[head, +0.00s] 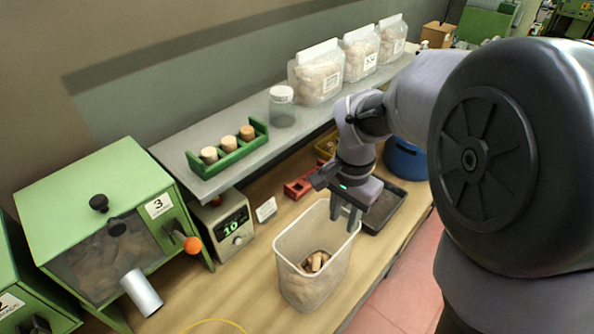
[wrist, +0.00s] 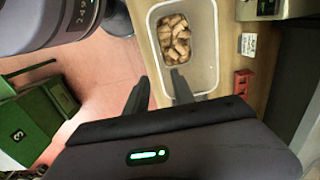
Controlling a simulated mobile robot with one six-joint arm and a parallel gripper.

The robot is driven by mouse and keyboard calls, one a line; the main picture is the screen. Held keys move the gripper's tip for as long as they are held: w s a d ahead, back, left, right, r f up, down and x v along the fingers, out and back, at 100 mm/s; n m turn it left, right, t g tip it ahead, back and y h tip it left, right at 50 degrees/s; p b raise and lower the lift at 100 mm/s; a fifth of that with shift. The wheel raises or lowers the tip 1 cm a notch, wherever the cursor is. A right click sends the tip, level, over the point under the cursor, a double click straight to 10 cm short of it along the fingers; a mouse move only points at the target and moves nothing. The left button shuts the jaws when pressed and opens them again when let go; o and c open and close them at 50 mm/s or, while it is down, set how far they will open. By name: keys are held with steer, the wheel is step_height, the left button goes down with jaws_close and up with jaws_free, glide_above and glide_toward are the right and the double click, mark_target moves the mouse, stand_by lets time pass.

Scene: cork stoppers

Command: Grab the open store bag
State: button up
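A clear, open-topped bag-like container (head: 292,243) stands upright on the wooden bench, with cork stoppers (head: 315,262) low inside it. In the wrist view the container (wrist: 205,84) shows from above with its corks (wrist: 174,38). My gripper (head: 345,219) is open and empty, fingers pointing down at the container's far right rim. In the wrist view, one fingertip of my gripper (wrist: 158,80) overlaps the container's inside and the other lies outside its left wall. I cannot tell whether either finger touches it.
Several filled clear bags (head: 318,72) and a jar (head: 282,106) stand on the grey shelf, with a green cork rack (head: 228,149).

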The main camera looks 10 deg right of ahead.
step_height(320, 180, down, 17)
steer(key=b, duration=0.3)
steer(key=shift+s+d+r, duration=0.15)
steer(key=shift+d+r, duration=0.05)
steer(key=shift+d, duration=0.05)
steer(key=shift+r, duration=0.1)
jaws_close()
stand_by(0.8)
